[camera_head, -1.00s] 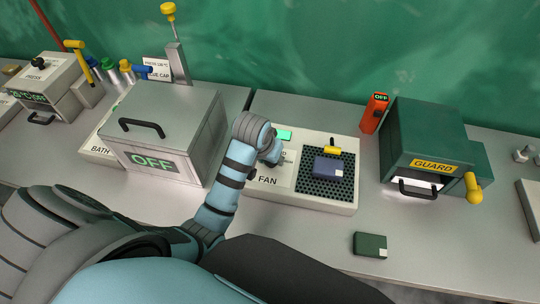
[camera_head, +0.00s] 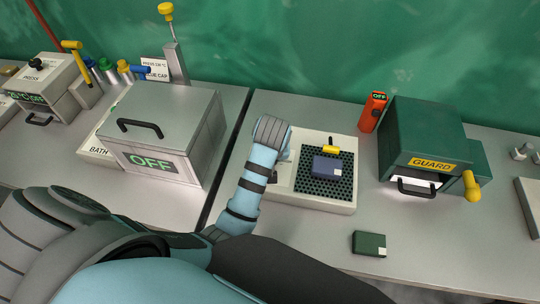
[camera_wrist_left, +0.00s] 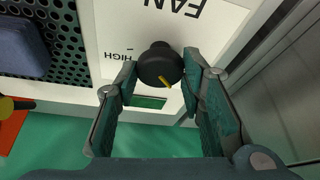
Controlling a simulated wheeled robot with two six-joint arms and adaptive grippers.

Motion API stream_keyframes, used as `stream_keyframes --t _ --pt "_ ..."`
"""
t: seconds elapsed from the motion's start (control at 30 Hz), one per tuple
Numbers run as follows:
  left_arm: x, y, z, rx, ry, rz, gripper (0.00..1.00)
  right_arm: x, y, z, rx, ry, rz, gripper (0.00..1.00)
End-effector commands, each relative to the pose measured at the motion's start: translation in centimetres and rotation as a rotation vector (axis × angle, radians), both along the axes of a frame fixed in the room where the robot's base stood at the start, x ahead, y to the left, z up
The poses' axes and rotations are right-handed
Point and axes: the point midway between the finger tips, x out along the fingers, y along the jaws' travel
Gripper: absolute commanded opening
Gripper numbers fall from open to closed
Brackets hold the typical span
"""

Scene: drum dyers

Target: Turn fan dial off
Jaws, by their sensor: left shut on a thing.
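The fan unit (camera_head: 318,204) is a pale box with a perforated black grille on the middle of the bench. Its round black dial (camera_wrist_left: 160,66) has a yellow pointer mark, slanted toward the lower right in the left wrist view. The left gripper (camera_wrist_left: 160,64) is shut on the dial, one finger on each side. A FAN label (camera_wrist_left: 172,22) and a HIGH mark (camera_wrist_left: 116,57) show beside it. A green display (camera_wrist_left: 150,102) lies just beyond the dial, partly covered by the fingers. In the head view my arm hides the dial and gripper. My right gripper is not in view.
A blue box (camera_head: 328,167) sits on the grille near a yellow handle (camera_head: 331,149). The OFF bath box (camera_head: 165,125) stands left, and the green GUARD box (camera_head: 425,135) right. A dark green box (camera_head: 369,244) lies in front. A red OFF device (camera_head: 373,112) stands behind.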

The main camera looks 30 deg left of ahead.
Motion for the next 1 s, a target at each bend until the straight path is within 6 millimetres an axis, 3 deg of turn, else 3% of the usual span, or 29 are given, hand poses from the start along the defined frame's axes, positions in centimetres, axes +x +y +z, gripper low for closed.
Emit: stream_keyframes --t 0.23,0.27,0.37,0.87,1.0 --pt "-0.04 -0.02 -0.05 -0.001 0.002 -0.001 0.08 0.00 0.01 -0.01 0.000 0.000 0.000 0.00" --pt "-0.03 -0.02 -0.05 -0.001 0.002 -0.001 0.41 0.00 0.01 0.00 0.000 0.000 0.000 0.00" --pt "-0.03 -0.02 -0.05 -0.001 0.002 -0.001 0.55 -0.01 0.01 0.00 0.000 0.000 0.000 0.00" --pt "-0.01 0.00 -0.03 0.000 0.001 -0.003 0.55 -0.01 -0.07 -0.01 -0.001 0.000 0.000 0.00" --pt "-0.05 0.18 0.00 0.002 0.000 -0.095 0.55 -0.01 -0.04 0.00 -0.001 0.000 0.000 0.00"
